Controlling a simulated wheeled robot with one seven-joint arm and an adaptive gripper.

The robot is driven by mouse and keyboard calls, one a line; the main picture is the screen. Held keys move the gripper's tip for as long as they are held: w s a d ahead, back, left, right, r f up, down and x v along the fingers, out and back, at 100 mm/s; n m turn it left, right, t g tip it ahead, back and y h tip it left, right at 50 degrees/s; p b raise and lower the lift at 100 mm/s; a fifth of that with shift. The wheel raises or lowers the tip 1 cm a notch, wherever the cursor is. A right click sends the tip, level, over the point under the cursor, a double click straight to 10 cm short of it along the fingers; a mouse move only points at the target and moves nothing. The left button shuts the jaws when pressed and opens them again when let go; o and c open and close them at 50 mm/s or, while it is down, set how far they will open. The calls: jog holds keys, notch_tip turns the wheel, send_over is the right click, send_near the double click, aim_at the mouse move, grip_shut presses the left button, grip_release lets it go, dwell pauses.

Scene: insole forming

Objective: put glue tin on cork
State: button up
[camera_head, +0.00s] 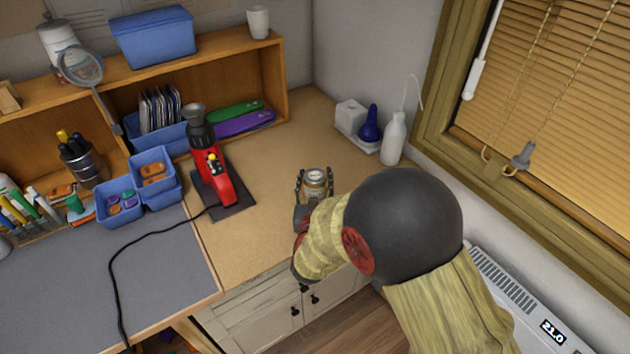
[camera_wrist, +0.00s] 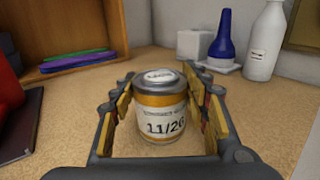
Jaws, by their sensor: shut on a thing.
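The glue tin (camera_head: 316,178) is a small jar with a silver lid and a white and gold label. It is upright between the fingers of my gripper (camera_head: 314,186), over the right part of the tan cork surface (camera_head: 272,225). In the wrist view the glue tin (camera_wrist: 162,112) shows "11/26" on its label, and my gripper (camera_wrist: 160,80) has a finger on each side of it. My gripper is shut on the tin. I cannot tell whether its base touches the cork. My arm hides part of the cork's front edge.
A red tool (camera_head: 212,172) stands on a dark plate left of the tin. A white bottle (camera_head: 393,138) and a blue bottle (camera_head: 370,124) stand behind it to the right. Blue bins (camera_head: 120,203) are at the left. The cork between tool and tin is clear.

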jog(key=shift+f, duration=0.1)
jog(key=o, duration=1.3)
jog(key=shift+o, duration=0.2)
